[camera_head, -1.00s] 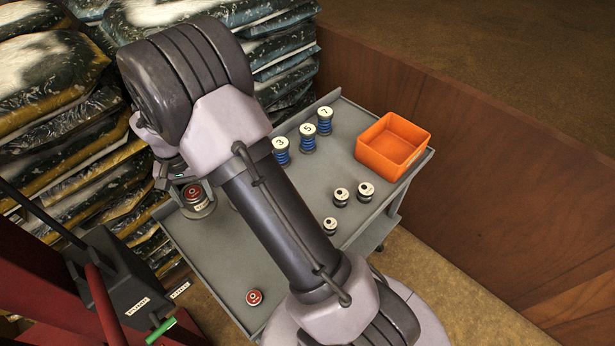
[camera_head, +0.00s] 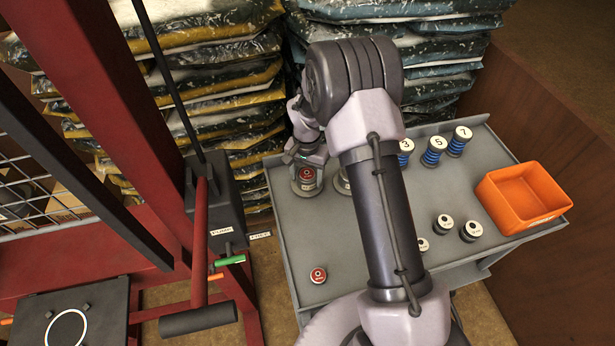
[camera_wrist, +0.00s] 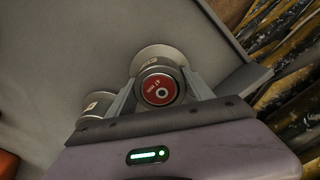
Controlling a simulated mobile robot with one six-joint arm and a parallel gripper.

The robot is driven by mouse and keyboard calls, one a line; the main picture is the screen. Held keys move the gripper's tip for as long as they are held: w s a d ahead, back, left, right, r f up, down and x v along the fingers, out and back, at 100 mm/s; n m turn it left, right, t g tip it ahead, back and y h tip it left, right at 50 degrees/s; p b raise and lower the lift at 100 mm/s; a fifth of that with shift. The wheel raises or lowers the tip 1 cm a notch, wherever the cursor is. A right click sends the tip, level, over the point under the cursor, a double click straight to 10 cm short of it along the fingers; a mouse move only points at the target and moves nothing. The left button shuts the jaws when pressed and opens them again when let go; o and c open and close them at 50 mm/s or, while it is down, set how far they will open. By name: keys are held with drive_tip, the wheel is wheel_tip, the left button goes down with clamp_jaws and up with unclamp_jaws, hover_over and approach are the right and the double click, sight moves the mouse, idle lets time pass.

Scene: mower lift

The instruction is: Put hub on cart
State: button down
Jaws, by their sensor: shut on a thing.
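The hub, a silver round part with a red labelled top (camera_head: 306,175), is at the back left corner of the grey cart (camera_head: 290,235). In the wrist view the hub's red face (camera_wrist: 162,88) sits between my two fingers, with a wide silver flange behind it. My gripper (camera_head: 308,160) is shut on the hub; it also shows in the wrist view (camera_wrist: 160,92). The hub appears upright at the cart top, but I cannot tell whether it bears fully on it. My arm hides part of the cart.
A second silver part (camera_wrist: 95,107) stands close beside the hub. Blue springs (camera_head: 432,152), small dark-and-white pieces (camera_head: 471,231), an orange bin (camera_head: 525,198) and a red-topped piece (camera_head: 318,274) are on the cart. A red lift frame (camera_head: 125,130) with a handle stands left; stacked bags (camera_head: 225,100) are behind.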

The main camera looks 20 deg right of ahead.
drive_tip(key=shift+c, duration=2)
unclamp_jaws()
drive_tip(key=shift+s, duration=0.1)
drive_tip(key=s+a+r+t+p, duration=0.15)
drive_tip(key=s+r, duration=0.25)
drive_tip(key=r, duration=1)
drive_tip(key=s+r+t+p, duration=0.1)
drive_tip(key=s+r+p, duration=0.15)
drive_tip(key=r, duration=1.05)
drive_tip(key=s+a+r+n+t+y, duration=0.1)
drive_tip(key=s+r, duration=0.3)
drive_tip(key=s, duration=0.6)
drive_tip(key=s+a+r+n+t+y, duration=0.1)
drive_tip(key=s+r, duration=0.3)
drive_tip(key=s, duration=0.7)
drive_tip(key=shift+s+a+n+t+b, duration=0.3)
drive_tip(key=shift+a+n+t+b, duration=0.1)
drive_tip(key=shift+a+t, duration=0.25)
